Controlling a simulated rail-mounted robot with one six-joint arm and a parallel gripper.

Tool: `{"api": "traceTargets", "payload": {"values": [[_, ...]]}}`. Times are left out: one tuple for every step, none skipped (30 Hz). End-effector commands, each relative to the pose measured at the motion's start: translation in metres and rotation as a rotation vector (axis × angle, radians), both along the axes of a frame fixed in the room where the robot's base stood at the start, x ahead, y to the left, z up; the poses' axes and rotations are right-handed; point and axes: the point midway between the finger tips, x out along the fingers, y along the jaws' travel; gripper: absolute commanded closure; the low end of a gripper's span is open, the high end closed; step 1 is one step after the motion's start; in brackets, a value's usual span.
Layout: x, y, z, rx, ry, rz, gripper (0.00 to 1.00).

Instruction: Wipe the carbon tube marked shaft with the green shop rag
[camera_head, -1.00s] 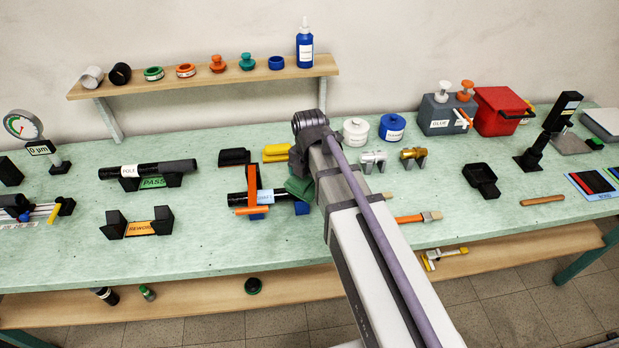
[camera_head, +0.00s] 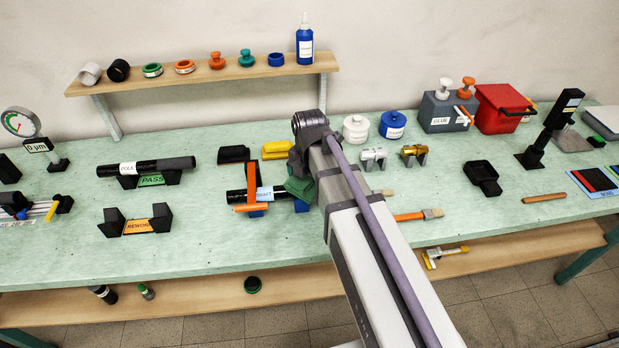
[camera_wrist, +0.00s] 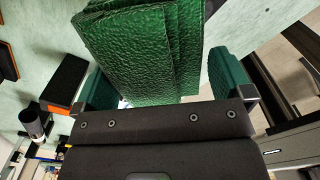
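The black carbon tube marked shaft (camera_head: 238,196) lies level on blue supports (camera_head: 256,211) in the head view, with a light blue label (camera_head: 271,193) near its middle. An orange clamp-like bracket (camera_head: 251,184) crosses it. My gripper (camera_head: 297,184) is at the tube's right end, partly hidden by my arm. The green shop rag (camera_head: 299,188) hangs there; in the wrist view the folded rag (camera_wrist: 150,45) fills the space between my green-padded fingers (camera_wrist: 160,90) and looks held. Whether the rag touches the tube cannot be seen.
A yellow block (camera_head: 276,151) and a black block (camera_head: 233,154) lie behind the tube. The pole tube (camera_head: 175,164) rests on the PASS stand to the left, with the REWORK stand (camera_head: 137,226) before it. White (camera_head: 355,129) and blue (camera_head: 393,125) jars stand behind right.

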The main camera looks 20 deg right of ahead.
Motion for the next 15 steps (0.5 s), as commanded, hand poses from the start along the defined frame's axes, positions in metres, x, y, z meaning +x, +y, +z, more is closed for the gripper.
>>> {"api": "traceTargets", "payload": {"values": [[0.0000,0.0000,0.0000,0.000,0.000,0.000,0.02],[0.0001,0.0000,0.0002,0.000,0.000,0.000,0.02],[0.0001,0.0000,0.0006,0.000,0.000,0.000,0.02],[0.0001,0.0000,0.0011,0.000,0.000,0.000,0.02],[0.0001,0.0000,0.0018,0.000,0.000,0.000,0.02],[0.0000,0.0000,0.0028,0.000,0.000,0.000,0.02],[0.0000,0.0000,0.0037,0.000,0.000,0.000,0.02],[0.0000,0.0000,0.0046,0.000,0.000,0.000,0.02],[0.0000,0.0000,0.0058,0.000,0.000,0.000,0.02],[0.0001,-0.0001,0.0065,0.000,0.000,0.000,0.02],[0.0001,-0.0001,0.0071,0.000,0.000,0.000,0.02],[0.0000,0.0000,0.0076,0.000,0.000,0.000,0.02],[0.0000,0.0000,0.0077,0.000,0.000,0.000,0.02],[0.0000,0.0000,0.0076,0.000,0.000,0.000,0.02],[0.0001,0.0001,0.0074,0.000,0.000,0.000,0.02]]}}
